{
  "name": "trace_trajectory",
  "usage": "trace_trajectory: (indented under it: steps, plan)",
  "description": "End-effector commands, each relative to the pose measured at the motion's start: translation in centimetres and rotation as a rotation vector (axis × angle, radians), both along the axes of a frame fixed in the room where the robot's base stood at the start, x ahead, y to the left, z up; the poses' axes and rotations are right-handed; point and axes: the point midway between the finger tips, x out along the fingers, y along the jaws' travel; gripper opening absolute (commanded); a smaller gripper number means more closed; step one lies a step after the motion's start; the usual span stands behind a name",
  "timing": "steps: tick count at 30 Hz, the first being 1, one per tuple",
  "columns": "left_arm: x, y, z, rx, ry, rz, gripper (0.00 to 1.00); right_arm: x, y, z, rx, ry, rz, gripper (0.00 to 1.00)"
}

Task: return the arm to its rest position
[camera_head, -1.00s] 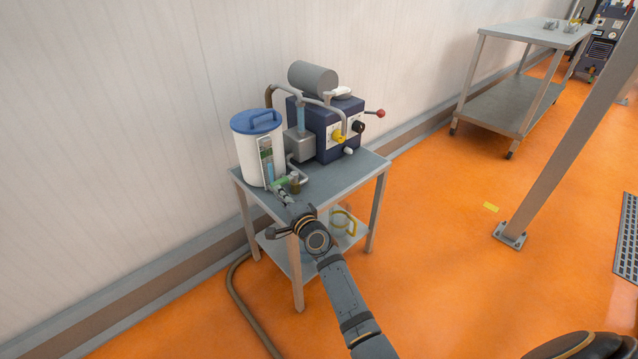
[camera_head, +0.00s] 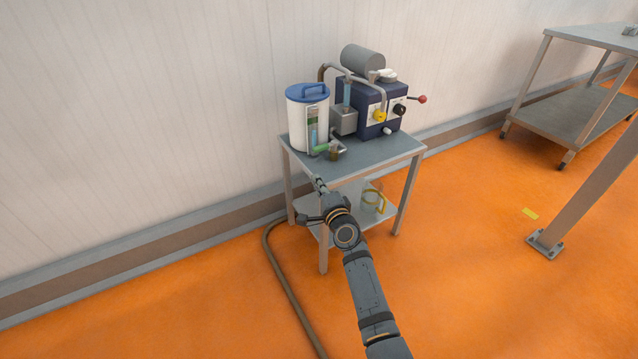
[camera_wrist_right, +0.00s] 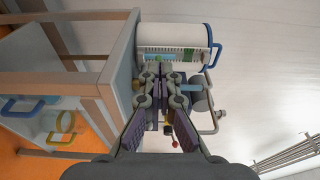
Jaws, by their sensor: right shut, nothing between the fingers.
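My right arm reaches up from the bottom of the head view toward a small grey table. My right gripper (camera_head: 319,184) is at the table's front left edge, apart from the things on top. In the right wrist view its fingers (camera_wrist_right: 161,70) are together with nothing between them. Behind the fingertips is the white canister with a blue handle (camera_head: 296,118), which also shows in the wrist view (camera_wrist_right: 170,36). My left gripper does not show.
The table (camera_head: 377,156) carries a dark blue machine (camera_head: 370,95) and a small brown jar (camera_head: 334,153). A pitcher with a yellow handle (camera_head: 373,199) stands on its lower shelf. A hose (camera_head: 283,285) lies on the floor. A post (camera_head: 585,200) and a bench (camera_head: 563,92) stand right.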

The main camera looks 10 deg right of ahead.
Motion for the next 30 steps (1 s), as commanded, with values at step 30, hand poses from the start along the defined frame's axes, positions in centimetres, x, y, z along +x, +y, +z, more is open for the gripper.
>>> trace_trajectory:
  steps: [30]
  plan:
    - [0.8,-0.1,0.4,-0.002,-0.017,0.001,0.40,-30.7,-5.6,-20.0,-1.138,0.572,0.681,0.00]
